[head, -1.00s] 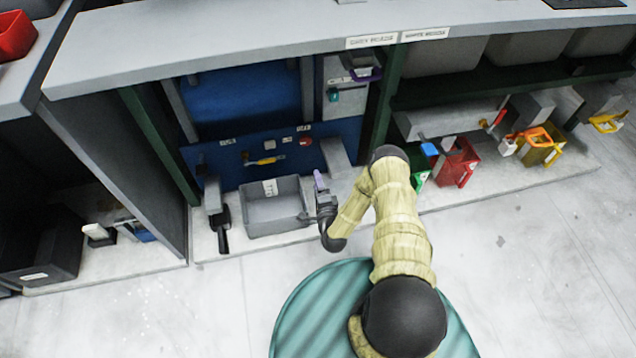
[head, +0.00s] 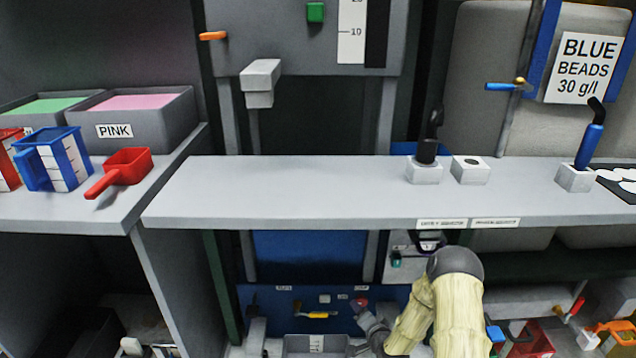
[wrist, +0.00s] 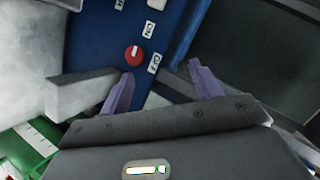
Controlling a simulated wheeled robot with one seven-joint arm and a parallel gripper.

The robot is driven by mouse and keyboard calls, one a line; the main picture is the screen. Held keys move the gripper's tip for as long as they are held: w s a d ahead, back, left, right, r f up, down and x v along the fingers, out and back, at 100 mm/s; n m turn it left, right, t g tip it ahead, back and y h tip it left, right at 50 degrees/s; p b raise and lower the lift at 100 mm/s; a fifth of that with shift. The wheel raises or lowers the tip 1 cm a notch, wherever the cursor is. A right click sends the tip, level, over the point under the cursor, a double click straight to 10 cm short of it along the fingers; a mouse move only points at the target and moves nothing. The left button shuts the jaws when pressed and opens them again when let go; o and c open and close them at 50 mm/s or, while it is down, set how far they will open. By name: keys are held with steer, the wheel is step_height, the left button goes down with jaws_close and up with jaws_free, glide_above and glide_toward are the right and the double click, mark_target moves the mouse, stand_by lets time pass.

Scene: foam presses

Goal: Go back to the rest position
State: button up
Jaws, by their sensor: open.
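My gripper (wrist: 160,92) shows in the wrist view with its two purple fingers spread apart and nothing between them. Beyond the fingers is a blue panel (wrist: 98,70) with a red knob (wrist: 134,55) beside ON and OFF labels. In the head view my arm reaches down below the bench, and the gripper end is low in front of the blue panel (head: 275,302), close to the red knob (head: 360,304). The fingertips are too small to make out there. A grey bin (head: 300,345) is just left of the gripper, cut by the lower edge.
A red scoop (head: 122,168) and a pink bin (head: 135,112) are at left. A grey block (wrist: 80,95) sits near the left finger.

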steer(key=s+d+r+n+g+h, duration=0.1)
steer(key=s+r+n+g, duration=0.25)
steer(key=r, duration=0.45)
steer(key=s+r+n+g+h, duration=0.1)
steer(key=s+r+n+g, duration=0.2)
steer(key=r, duration=0.5)
steer(key=s+r+n+g+p, duration=0.1)
steer(key=s+r, duration=0.3)
steer(key=s, duration=0.3)
steer(key=s+r+n+g+h, duration=0.1)
steer(key=s+r, duration=0.3)
steer(key=s, duration=0.4)
steer(key=s+r+n+g+p, duration=0.1)
steer(key=s+r+g, duration=0.1)
steer(key=s+r, duration=0.35)
steer(key=w+p+v, duration=0.3)
steer(key=p+v, duration=1.5)
steer(key=p, duration=0.1)
steer(key=w+r+p+v, duration=0.1)
steer(key=w+p+v, duration=0.2)
steer(key=p+v, duration=1.5)
steer(key=shift+r+p, duration=0.25)
steer(key=shift+p, duration=0.1)
